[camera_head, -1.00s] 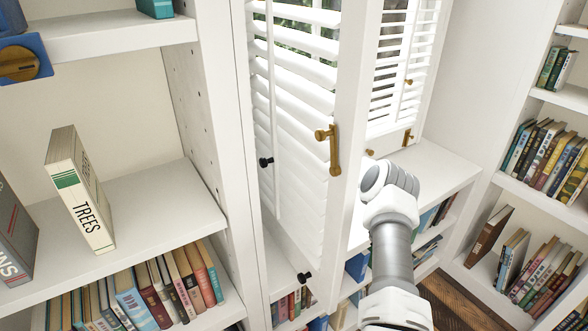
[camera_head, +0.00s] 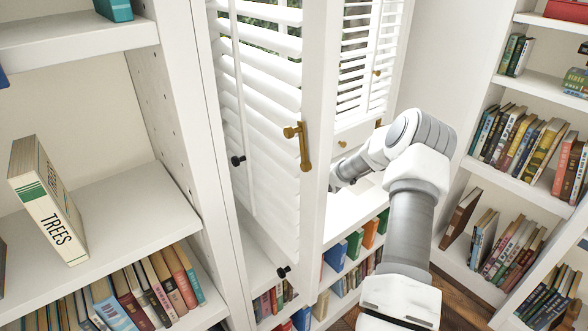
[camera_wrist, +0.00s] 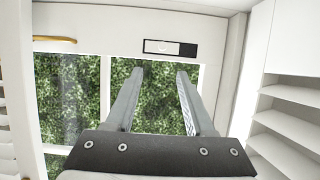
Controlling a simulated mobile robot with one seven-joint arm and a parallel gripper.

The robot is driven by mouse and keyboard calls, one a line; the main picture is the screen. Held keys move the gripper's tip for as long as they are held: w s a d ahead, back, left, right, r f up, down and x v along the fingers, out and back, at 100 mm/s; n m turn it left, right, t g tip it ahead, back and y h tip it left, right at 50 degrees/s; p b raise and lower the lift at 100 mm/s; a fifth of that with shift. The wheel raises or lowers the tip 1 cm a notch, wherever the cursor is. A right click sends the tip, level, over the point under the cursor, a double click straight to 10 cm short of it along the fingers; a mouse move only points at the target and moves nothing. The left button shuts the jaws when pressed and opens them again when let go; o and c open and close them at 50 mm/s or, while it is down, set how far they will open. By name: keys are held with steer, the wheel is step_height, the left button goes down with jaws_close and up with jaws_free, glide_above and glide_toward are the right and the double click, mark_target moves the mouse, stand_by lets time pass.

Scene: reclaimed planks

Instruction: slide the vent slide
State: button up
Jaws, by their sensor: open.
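The vent slide (camera_wrist: 162,47) is a white plate in a dark slot on the white frame above the window panes, in the wrist view. Dark slot shows at its right end. I cannot make it out in the head view. My gripper (camera_wrist: 158,74) is open and empty, its two fingers pointing toward the window. The fingertips appear just below the vent slide in the picture and apart from it. In the head view my arm reaches behind the open shutter, which hides the fingers.
An open louvred shutter (camera_head: 262,110) with a brass handle (camera_head: 303,146) stands left of my arm. A second shutter (camera_head: 375,60) is behind. Bookshelves (camera_head: 540,80) stand at the right, and a shelf (camera_head: 115,215) with books at the left. Low bookshelves lie below the window.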

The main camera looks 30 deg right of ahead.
steer(key=shift+v, duration=2.1)
